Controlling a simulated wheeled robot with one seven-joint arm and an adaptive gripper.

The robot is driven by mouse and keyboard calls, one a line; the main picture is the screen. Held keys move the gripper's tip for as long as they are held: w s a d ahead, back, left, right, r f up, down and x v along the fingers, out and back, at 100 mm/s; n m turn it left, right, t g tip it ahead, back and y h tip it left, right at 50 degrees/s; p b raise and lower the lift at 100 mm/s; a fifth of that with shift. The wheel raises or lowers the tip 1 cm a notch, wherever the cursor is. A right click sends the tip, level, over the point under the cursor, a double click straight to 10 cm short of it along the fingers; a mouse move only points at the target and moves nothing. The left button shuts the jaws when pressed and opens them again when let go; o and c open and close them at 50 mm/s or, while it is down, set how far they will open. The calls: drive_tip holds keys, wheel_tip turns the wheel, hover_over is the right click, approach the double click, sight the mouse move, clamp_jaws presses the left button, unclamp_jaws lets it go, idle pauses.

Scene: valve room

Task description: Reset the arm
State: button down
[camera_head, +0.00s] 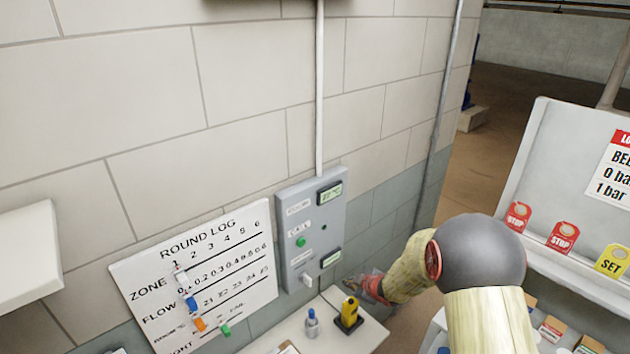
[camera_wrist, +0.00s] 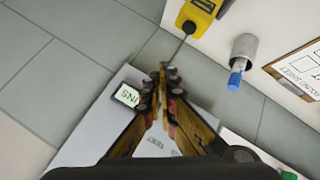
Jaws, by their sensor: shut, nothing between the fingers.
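My gripper (camera_head: 368,287) is in front of the wall at the right end of the shelf, near the grey control panel (camera_head: 312,228). My arm bends at a grey joint in the lower right of the head view. Part of the panel, with a small lit display (camera_wrist: 127,95), lies behind the fingers there.
The round log board (camera_head: 200,280) hangs left. A sign rack (camera_head: 570,180) stands right.

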drive_tip(key=s+d+f+m+g+h, duration=0.2)
drive_tip(key=s+d+f+m, duration=0.1)
drive_tip(key=s+d+f, duration=0.15)
drive_tip(key=s+d+r+m+g+h, duration=0.2)
drive_tip(key=s+d+r+m+g, duration=0.15)
drive_tip(key=s, duration=0.65)
drive_tip(key=s+a+r+m+b, duration=0.2)
drive_tip(key=s+r+b, duration=0.1)
drive_tip(key=s+r, duration=0.3)
drive_tip(key=s+a+r+m+t+y+b, duration=0.1)
drive_tip(key=s+a+r+m+b, duration=0.1)
drive_tip(key=s+r, duration=0.4)
drive_tip(key=s+a+r+m+t+b, duration=0.1)
drive_tip(key=s+r+b, duration=0.5)
drive_tip(key=s, duration=0.7)
drive_tip(key=shift+s+a+r+m, duration=0.3)
drive_tip(key=shift+s+a+m, duration=0.15)
drive_tip(key=shift+a, duration=0.75)
